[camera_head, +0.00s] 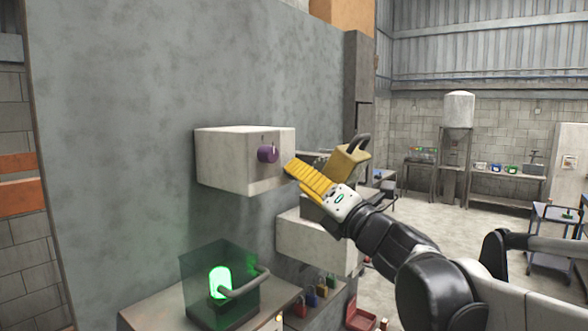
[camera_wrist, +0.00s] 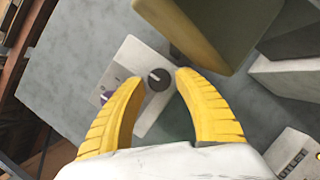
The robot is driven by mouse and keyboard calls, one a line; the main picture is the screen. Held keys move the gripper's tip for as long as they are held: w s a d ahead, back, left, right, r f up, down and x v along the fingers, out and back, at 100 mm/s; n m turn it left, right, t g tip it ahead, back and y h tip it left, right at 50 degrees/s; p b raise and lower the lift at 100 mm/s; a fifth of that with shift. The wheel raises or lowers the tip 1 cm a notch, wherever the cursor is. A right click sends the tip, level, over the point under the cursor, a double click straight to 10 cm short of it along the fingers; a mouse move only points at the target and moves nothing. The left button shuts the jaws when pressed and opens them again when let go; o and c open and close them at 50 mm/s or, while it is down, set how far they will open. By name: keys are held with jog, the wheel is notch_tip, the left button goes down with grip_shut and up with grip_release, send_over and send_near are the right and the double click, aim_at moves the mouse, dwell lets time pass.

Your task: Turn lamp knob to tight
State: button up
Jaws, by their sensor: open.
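A white box (camera_head: 225,160) juts from the grey wall, with a purple knob (camera_head: 267,154) on its front face. In the wrist view, the box (camera_wrist: 130,55) carries a dark round knob (camera_wrist: 158,79) with a pale pointer line, and the purple knob (camera_wrist: 105,98) lies to its left. Which one is the lamp knob I cannot tell. My gripper (camera_head: 289,168) is in front of the box, right of the purple knob. Its yellow fingers (camera_wrist: 160,77) are spread and empty, with the dark knob showing between their tips. A green lamp (camera_head: 220,283) glows inside a clear case below.
A large yellow padlock (camera_head: 352,162) is close beside my gripper and fills the top of the wrist view (camera_wrist: 205,30). A second white box (camera_head: 305,243) is below my gripper. Several small padlocks (camera_head: 310,297) are lower down.

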jog(key=shift+x, duration=1)
jog(key=shift+s, duration=0.1)
grip_shut()
jog(key=shift+m, duration=0.4)
jog(key=m+h+p, duration=0.1)
jog(key=m, duration=0.1)
jog(key=m+h+p, duration=0.1)
jog(key=m, duration=0.1)
jog(key=shift+r, duration=0.2)
jog(key=m+g+h+p, duration=0.1)
jog(key=m, duration=0.2)
jog(key=m+g+p, duration=0.1)
jog(key=m, duration=0.2)
jog(key=shift+h, duration=0.4)
jog(key=m+g+p, duration=0.1)
jog(key=m+g, duration=0.1)
jog(key=m, duration=0.2)
jog(key=shift+d+m+p, duration=0.1)
jog(key=shift+m+p, duration=0.2)
jog(key=shift+m, duration=0.1)
jog(key=m+g, duration=0.2)
jog(key=m, duration=0.1)
jog(key=shift+f+p, duration=0.1)
jog(key=shift+p, duration=0.2)
